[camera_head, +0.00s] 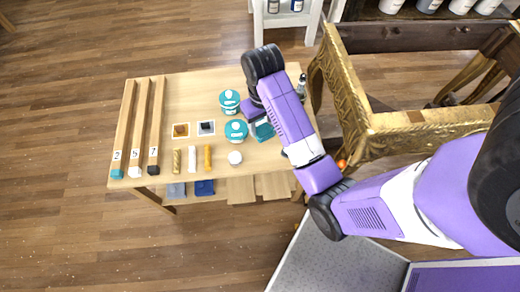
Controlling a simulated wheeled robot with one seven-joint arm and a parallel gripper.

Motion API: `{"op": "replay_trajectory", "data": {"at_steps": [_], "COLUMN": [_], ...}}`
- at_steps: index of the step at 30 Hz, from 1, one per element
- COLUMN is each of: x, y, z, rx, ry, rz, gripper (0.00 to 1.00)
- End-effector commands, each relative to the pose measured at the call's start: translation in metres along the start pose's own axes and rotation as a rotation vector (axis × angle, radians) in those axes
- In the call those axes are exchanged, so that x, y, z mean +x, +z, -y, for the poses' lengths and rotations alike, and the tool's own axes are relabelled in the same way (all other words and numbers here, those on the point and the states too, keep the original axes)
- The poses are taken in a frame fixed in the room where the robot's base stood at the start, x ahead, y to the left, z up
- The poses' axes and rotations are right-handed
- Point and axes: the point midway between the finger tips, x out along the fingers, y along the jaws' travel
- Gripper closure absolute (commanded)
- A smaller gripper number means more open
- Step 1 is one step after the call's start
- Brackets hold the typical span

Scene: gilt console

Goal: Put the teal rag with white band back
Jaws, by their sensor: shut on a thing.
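A teal piece (264,129), which looks like the teal rag, shows at the right part of the light wooden table. The arm covers much of it, and I cannot make out its white band. My gripper (257,117) is at this teal piece, shut on it, mostly hidden beneath my purple forearm. I cannot tell whether the rag touches the tabletop. On the low shelf under the table's front edge lie a grey-blue folded cloth (176,191) and a dark blue one (204,187).
The table (195,90) holds two teal-and-white tubs (229,99), three numbered strips (140,125), two small square samples (206,127), three short sticks (192,158) and a white round pot (235,158). A gilt console (345,95) stands close on the right. Bare shelf slats (241,190) show beside the cloths.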

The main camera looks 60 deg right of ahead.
Motion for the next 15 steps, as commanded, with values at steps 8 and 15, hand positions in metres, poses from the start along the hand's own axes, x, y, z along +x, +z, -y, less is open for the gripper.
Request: {"op": "replay_trajectory", "data": {"at_steps": [8,15], "x": [0.065,0.120], "y": [0.001,0.001], "z": [0.001,0.001], "rx": [-0.001,0.000], "ry": [-0.002,-0.002], "rz": [0.005,0.004], "gripper": [0.82,0.82]}}
